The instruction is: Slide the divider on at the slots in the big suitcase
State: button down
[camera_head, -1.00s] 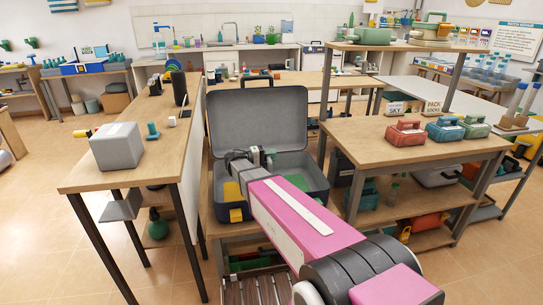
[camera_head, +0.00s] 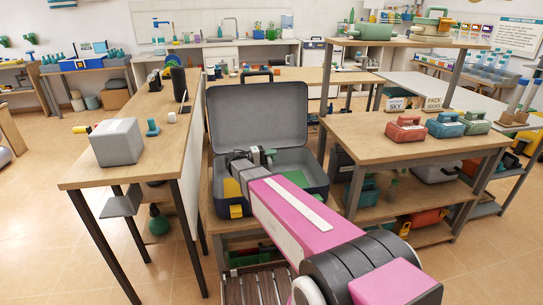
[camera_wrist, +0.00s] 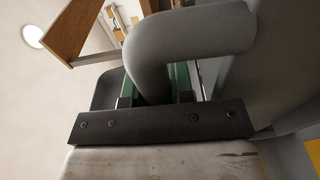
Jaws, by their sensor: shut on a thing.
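The big suitcase (camera_head: 258,118) stands open on a wooden bench, its grey-lined lid upright at the back. My gripper (camera_head: 262,158) is low over the suitcase's open base, at the left-middle part. In the wrist view my gripper (camera_wrist: 157,88) has its green-padded fingers on both sides of a thick grey curved bar (camera_wrist: 200,36), which looks like the handle of the divider. It is shut on this bar. My arm and gripper hide most of the divider and the slots, so I cannot tell whether the divider sits in them.
A table with a grey box (camera_head: 117,143) stands close on the left. On the right, a shelved table (camera_head: 400,140) carries red, blue and green cases (camera_head: 406,128). Inside the suitcase a green patch (camera_head: 297,178) shows right of my arm.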

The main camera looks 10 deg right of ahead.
jog(key=shift+f, duration=2.55)
jog(key=c, duration=0.9)
grip_release()
